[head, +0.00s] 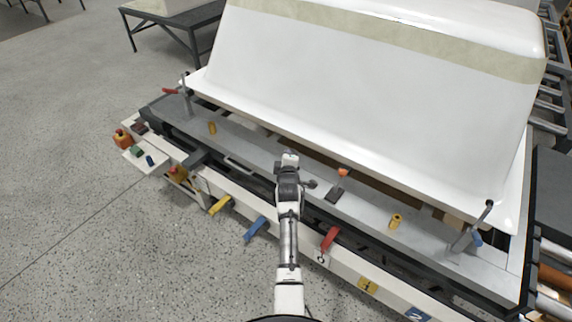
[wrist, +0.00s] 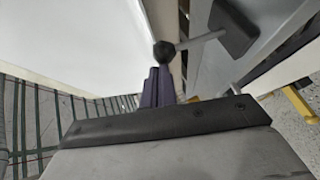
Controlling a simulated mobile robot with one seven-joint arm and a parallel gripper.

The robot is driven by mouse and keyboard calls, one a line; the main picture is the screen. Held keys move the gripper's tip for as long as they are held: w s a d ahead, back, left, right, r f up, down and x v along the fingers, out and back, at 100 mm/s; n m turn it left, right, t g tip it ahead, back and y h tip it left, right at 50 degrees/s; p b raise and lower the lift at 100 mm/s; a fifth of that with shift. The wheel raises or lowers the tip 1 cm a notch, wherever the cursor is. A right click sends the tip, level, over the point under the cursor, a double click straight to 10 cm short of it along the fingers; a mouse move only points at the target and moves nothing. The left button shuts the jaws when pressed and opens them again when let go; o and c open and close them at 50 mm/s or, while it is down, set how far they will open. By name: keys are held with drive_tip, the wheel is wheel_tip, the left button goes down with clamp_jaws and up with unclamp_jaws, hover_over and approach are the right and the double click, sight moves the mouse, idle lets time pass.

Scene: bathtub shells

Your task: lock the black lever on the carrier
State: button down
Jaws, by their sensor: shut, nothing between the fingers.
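The black lever has a round black knob (wrist: 164,51) on a thin metal rod that runs to a dark block (wrist: 232,27) in the wrist view. In the head view a dark knob (head: 311,184) shows just right of my gripper, with a dark block (head: 335,195) on the carrier (head: 262,154) beyond it. My gripper (head: 290,157) is above the carrier's front rail. Its dark purple fingers (wrist: 157,86) are shut and empty, close to the knob in the wrist view. I cannot tell whether they touch it.
A large white tub shell (head: 365,90) fills the back of the carrier. Yellow (head: 220,205), blue (head: 255,229) and red (head: 330,239) handles stick out along the front. Upright clamps stand at the left (head: 186,95) and right (head: 472,230) ends. The floor in front is clear.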

drive_tip(key=shift+w+d+f+b, duration=0.1)
drive_tip(key=shift+w+d+b, duration=0.6)
drive_tip(key=shift+w+b, duration=0.35)
drive_tip(key=shift+w+d, duration=0.15)
drive_tip(key=shift+w, duration=0.15)
drive_tip(key=shift+r+b, duration=0.2)
drive_tip(key=shift+b, duration=0.1)
